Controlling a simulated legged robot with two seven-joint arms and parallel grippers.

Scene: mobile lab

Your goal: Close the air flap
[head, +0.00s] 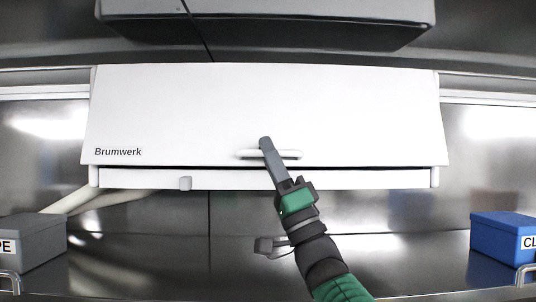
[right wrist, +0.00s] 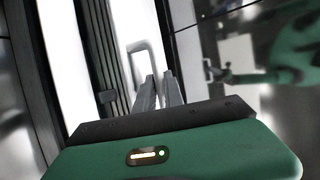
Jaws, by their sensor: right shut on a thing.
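The white air flap (head: 200,110) is a wide panel marked "Brumwerk" on the wall unit in the head view. A thin dark gap runs along its lower edge, above the white bottom strip (head: 350,179). A pale bar handle (head: 290,154) sits at the flap's lower middle and also shows as a loop in the right wrist view (right wrist: 134,46). My right gripper (head: 266,145) reaches up from below and is shut on the handle, hiding part of it. In the right wrist view its two grey fingers (right wrist: 160,88) are at the handle. My left gripper is not identifiable.
A grey box (head: 35,243) stands at the left and a blue box (head: 503,235) at the right. Pale hoses (head: 75,199) run below the flap at the left. The shiny metal wall gives reflections.

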